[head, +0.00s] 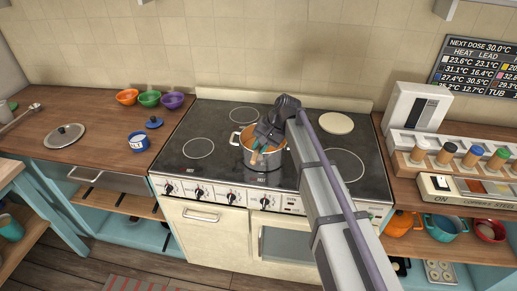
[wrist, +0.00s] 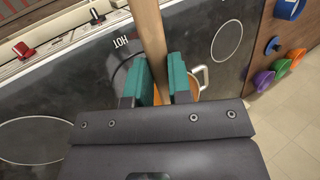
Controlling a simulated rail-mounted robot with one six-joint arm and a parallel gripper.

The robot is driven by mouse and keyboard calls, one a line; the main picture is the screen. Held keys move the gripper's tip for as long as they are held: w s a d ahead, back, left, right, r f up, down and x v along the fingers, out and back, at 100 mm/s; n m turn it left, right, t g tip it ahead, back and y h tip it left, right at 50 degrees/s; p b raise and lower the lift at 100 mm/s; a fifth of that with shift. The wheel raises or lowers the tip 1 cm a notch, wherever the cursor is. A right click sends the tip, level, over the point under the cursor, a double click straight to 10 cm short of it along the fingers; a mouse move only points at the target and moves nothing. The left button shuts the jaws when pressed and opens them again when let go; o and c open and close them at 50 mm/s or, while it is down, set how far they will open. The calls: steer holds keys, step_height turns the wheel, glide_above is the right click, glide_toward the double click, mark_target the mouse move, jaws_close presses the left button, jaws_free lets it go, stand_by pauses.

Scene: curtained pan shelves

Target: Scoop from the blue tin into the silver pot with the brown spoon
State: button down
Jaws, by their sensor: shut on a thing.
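The silver pot (head: 247,158) stands on the stove, with orange contents showing inside. My gripper (head: 262,147) is over the pot's opening and hides part of it. In the wrist view my gripper (wrist: 155,80) has its teal fingers shut on the brown spoon's handle (wrist: 149,32). The spoon's lower end is hidden. A bit of the pot's handle (wrist: 204,76) shows beside the right finger. The blue tin (head: 138,144) stands on the left wooden counter, and it shows at the top right of the wrist view (wrist: 288,9). Its contents are too small to tell.
A blue lid (head: 154,122) lies near the tin. Orange, green and purple bowls (head: 149,99) stand behind it, and a metal lid (head: 65,135) lies to the left. A pale disc (head: 336,123) is on the stove's right rear. Spice jars (head: 446,153) stand at right.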

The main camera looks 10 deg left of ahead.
steer(key=shift+a, duration=0.15)
steer(key=shift+f+y+b, duration=0.3)
steer(key=shift+y+b, duration=0.3)
steer(key=shift+d+f+y+b, duration=0.1)
steer(key=shift+d+y+b, duration=0.2)
steer(key=shift+y+b, duration=0.45)
steer(key=shift+y, duration=0.05)
steer(key=shift+r, duration=0.3)
